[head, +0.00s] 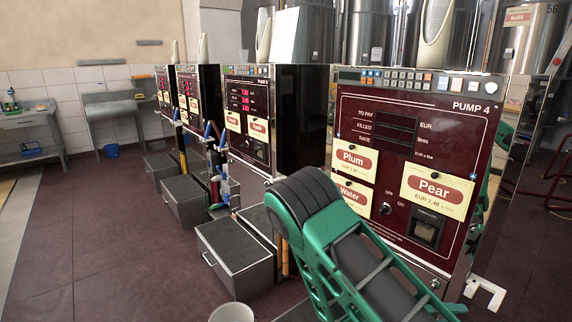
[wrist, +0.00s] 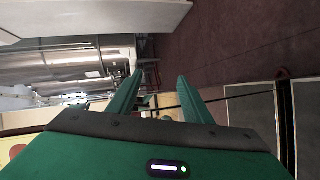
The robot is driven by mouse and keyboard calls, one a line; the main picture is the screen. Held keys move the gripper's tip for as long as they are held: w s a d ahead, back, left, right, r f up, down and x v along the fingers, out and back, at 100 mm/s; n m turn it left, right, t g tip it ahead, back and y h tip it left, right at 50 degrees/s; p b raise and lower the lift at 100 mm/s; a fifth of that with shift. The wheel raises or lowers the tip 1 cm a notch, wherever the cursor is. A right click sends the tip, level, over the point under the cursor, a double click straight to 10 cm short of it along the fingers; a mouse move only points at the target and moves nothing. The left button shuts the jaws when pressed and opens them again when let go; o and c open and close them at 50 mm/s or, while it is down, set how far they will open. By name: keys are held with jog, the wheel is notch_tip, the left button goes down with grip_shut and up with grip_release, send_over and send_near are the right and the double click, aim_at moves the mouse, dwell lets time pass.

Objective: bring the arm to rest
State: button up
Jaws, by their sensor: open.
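My green arm rises from the bottom right of the head view, folded in front of the maroon PUMP 4 panel (head: 420,105) and covering part of its lower left. In the wrist view my gripper (wrist: 160,76) has its two green fingers apart, with nothing held between them. The wrist picture is turned on its side. In the head view I cannot make out the fingers clearly; a bit of green shows past the right edge of the pump.
More pumps (head: 247,105) stand in a row to the left, with metal boxes (head: 235,255) on the floor before them. A white container (head: 232,312) is at the bottom edge. Steel tanks (head: 365,40) stand behind. The tiled floor (head: 90,250) at left is clear.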

jog(key=s+d+r+m+g+y, duration=0.2)
jog(key=s+r+m+g+y, duration=0.5)
jog(key=s, duration=0.4)
jog(key=s+a+r+t+y, duration=0.4)
jog(key=s+r+y, duration=0.4)
jog(key=s+r, duration=0.4)
jog(key=shift+s+a+r, duration=0.3)
jog(key=shift+a+r, duration=0.3)
jog(key=shift+r, duration=0.2)
